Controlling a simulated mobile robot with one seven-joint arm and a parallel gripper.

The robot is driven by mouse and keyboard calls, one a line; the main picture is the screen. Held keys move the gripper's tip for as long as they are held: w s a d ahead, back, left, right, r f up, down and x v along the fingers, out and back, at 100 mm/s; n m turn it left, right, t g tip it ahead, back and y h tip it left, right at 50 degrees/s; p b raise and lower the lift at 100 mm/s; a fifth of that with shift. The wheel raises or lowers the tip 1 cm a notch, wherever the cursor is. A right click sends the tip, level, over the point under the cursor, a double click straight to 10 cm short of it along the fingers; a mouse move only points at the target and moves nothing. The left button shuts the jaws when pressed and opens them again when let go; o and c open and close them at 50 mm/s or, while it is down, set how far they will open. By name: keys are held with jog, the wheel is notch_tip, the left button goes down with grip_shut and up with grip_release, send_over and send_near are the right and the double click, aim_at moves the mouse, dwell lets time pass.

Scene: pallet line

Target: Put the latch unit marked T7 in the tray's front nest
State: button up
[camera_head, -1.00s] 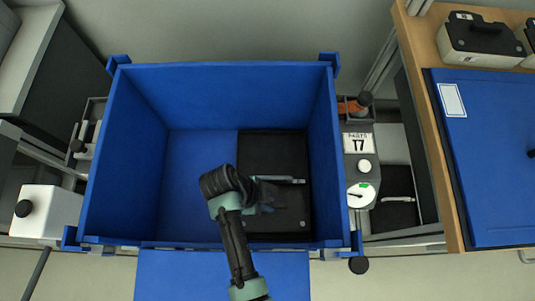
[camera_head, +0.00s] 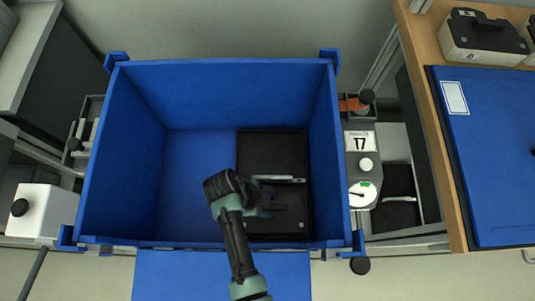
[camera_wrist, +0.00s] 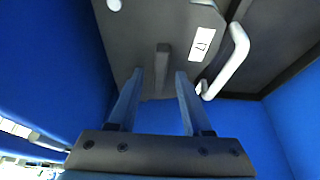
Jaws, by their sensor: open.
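A deep blue bin (camera_head: 140,150) stands in the middle of the head view. Dark flat units (camera_head: 270,150) with a pale bar handle (camera_head: 282,180) lie along its right side. My gripper (camera_head: 268,208) is inside the bin over the lower dark part, open. In the wrist view my fingers (camera_wrist: 160,78) point at a grey unit (camera_wrist: 135,35) and stand either side of a short grey post (camera_wrist: 162,65); contact cannot be told. Its white label (camera_wrist: 202,44) is too small to read surely. A pale handle (camera_wrist: 232,60) is to the right. The tray's front nest cannot be made out.
A sign reading T7 (camera_head: 360,142) stands on a grey fixture with a dial right of the bin. A wooden bench (camera_head: 425,110) at right carries a blue panel (camera_head: 490,150) and grey-and-black units (camera_head: 484,38). The bin's left floor (camera_head: 200,180) is clear.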

jog(key=shift+r, duration=0.1)
jog(key=p+v, duration=0.2)
jog(key=v, duration=1)
jog(key=w+a+r+n+t+y, duration=0.35)
jog(key=w+r+t, duration=0.25)
jog(key=w+r, duration=0.75)
jog(key=w+d+r+n+t+y, duration=0.1)
jog(key=w+r+n+t, duration=0.3)
jog(key=r, duration=0.7)
jog(key=w+d+r+n+t, duration=0.15)
jog(key=w+r+t, duration=0.25)
jog(key=w+r, duration=0.5)
jog(key=s+d+r+n+t, duration=0.1)
jog(key=s+r+n+t, duration=0.15)
jog(key=r, duration=0.75)
jog(key=s+d+r+n+t, duration=0.15)
jog(key=r+t, duration=0.25)
jog(key=r, duration=0.5)
jog(key=s+d+r+n+t, duration=0.1)
jog(key=s+r+n+t, duration=0.1)
jog(key=s+r, duration=0.4)
jog(key=s+d+r+n+t, duration=0.2)
jog(key=s+r+t, duration=0.3)
jog(key=r, duration=0.7)
jog(key=shift+s+r+n, duration=0.2)
jog(key=shift+s+n, duration=0.3)
jog(key=shift+s, duration=0.5)
